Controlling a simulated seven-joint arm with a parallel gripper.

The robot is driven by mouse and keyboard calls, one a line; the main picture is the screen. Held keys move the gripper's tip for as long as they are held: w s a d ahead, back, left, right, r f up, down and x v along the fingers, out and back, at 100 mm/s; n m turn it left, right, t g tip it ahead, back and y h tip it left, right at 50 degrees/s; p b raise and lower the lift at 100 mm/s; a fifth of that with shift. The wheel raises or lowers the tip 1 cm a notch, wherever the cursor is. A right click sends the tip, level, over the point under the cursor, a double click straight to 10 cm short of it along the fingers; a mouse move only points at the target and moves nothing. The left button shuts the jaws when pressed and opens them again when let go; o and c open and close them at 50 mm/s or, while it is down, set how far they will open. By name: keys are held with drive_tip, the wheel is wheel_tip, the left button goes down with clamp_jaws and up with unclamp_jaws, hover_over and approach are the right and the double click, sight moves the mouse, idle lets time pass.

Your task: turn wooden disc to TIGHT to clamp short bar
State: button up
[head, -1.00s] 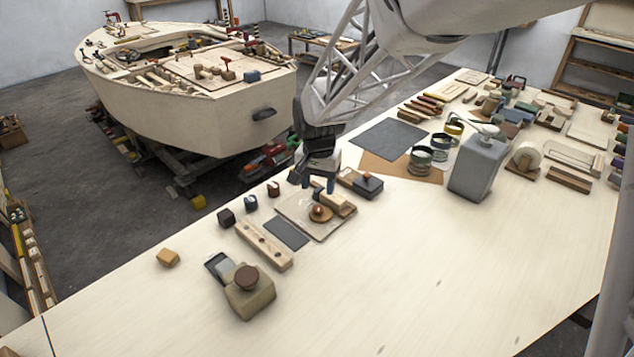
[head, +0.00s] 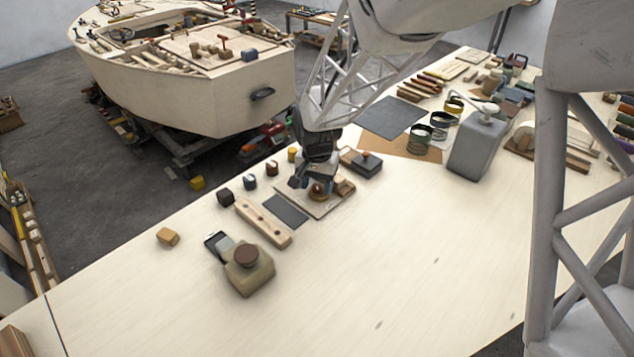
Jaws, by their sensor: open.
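The wooden disc (head: 319,192) sits on a pale board (head: 322,209) near the bench's far edge. My gripper (head: 313,188) is low over the board, with its open fingers at the disc. I cannot tell whether they touch it. A wooden block (head: 344,186) shows at the board's right side, partly behind the gripper. The short bar and any TIGHT mark are too small or hidden to make out.
A dark flat pad (head: 285,210) and a drilled wooden strip (head: 263,222) lie left of the board. The bench front is clear.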

drive_tip(key=shift+c, duration=0.3)
drive_tip(key=c, duration=0.9)
drive_tip(key=shift+n, duration=0.5)
drive_tip(key=n, duration=0.3)
drive_tip(key=shift+n, duration=2)
